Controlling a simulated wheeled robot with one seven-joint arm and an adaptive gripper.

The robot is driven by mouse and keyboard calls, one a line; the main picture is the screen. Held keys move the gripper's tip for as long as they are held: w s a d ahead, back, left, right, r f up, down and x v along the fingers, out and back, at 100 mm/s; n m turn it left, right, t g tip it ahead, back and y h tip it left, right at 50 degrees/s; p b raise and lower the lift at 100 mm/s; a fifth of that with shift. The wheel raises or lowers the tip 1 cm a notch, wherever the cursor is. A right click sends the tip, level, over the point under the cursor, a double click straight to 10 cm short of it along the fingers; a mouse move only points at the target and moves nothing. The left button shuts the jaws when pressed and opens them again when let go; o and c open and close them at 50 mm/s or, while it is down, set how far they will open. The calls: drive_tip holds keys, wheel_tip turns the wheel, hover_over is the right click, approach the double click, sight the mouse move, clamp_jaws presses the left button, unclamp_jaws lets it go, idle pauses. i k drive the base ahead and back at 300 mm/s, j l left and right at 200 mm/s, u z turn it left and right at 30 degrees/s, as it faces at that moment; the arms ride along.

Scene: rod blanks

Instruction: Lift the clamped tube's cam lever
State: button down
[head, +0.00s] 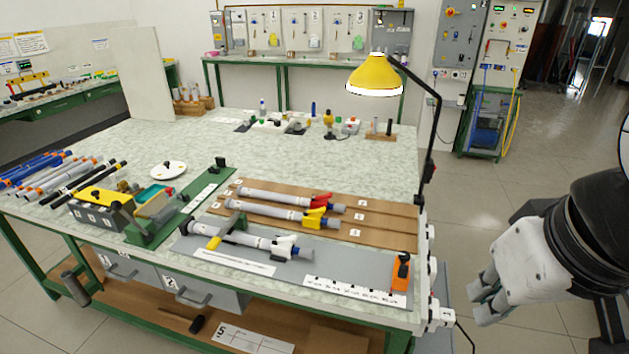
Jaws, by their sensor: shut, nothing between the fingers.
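The clamped tube (245,238) lies on a grey mat (328,270) near the front of the bench. Its left part is at a dark clamp (197,227), with a yellow handle (214,242) beside it. My gripper (482,300) is off the bench's right side, well apart from the tube. It is shut and empty, with its fingers pointing down and left.
Two more tubes with red (322,198) and yellow (314,218) fittings lie on a brown board (385,232) behind. An orange tool (401,270) stands at the mat's right end. A yellow lamp (375,75) overhangs the bench. Rods (45,172) are piled at left.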

sight(293, 238)
drive_tip(key=l+u, duration=0.2)
drive_tip(key=l, duration=0.4)
drive_tip(key=k+l+u, duration=0.15)
drive_tip(key=l, duration=0.4)
drive_tip(key=l+u, duration=0.2)
drive_tip(key=l, duration=0.4)
drive_tip(key=i+l+u, duration=0.15)
drive_tip(key=l, duration=0.2)
drive_tip(key=i+l+u, duration=0.1)
drive_tip(key=l, duration=0.25)
drive_tip(key=i+l+u, duration=0.15)
drive_tip(key=l, duration=0.25)
drive_tip(key=l+u, duration=0.15)
drive_tip(key=l, duration=0.2)
drive_tip(key=i+l, duration=0.25)
drive_tip(key=i+l+u, duration=0.15)
drive_tip(key=l, duration=0.3)
drive_tip(key=i+l, duration=0.35)
drive_tip(key=i+l+u, duration=0.1)
drive_tip(key=l, duration=0.35)
drive_tip(key=i, duration=0.1)
